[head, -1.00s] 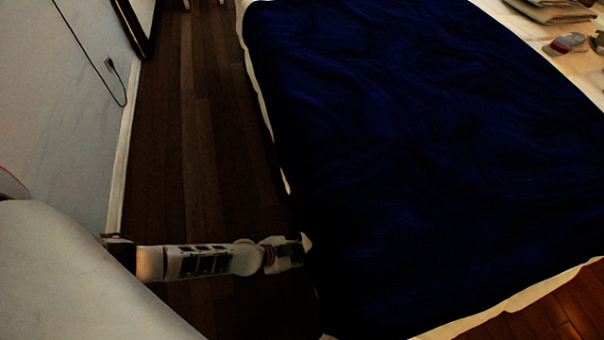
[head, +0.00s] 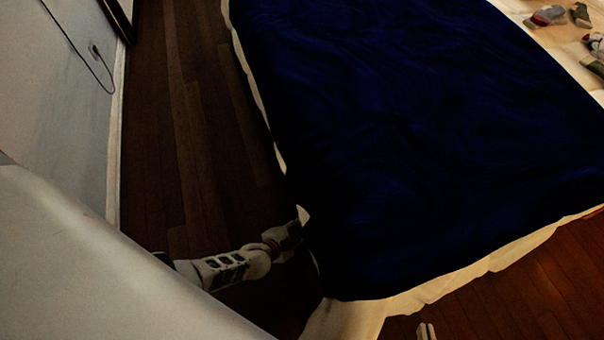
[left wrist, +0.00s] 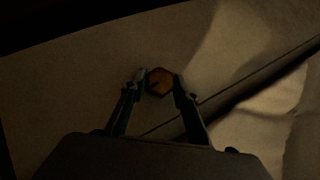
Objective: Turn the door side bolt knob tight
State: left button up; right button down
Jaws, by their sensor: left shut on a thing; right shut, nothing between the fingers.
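A dark mark shows on the knob's face. In the head view my left arm reaches from the left towards the near left edge of the bed; its fingers and the knob cannot be made out there. My right gripper (head: 427,331) shows at the bottom edge of the head view, its pale fingers together and empty, over the floor.
A large bed with a dark blue cover (head: 420,150) fills the middle.

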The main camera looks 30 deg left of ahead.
pick_arm(q)
jog(key=shift+s+f, duration=0.1)
jog(key=o, duration=1.1)
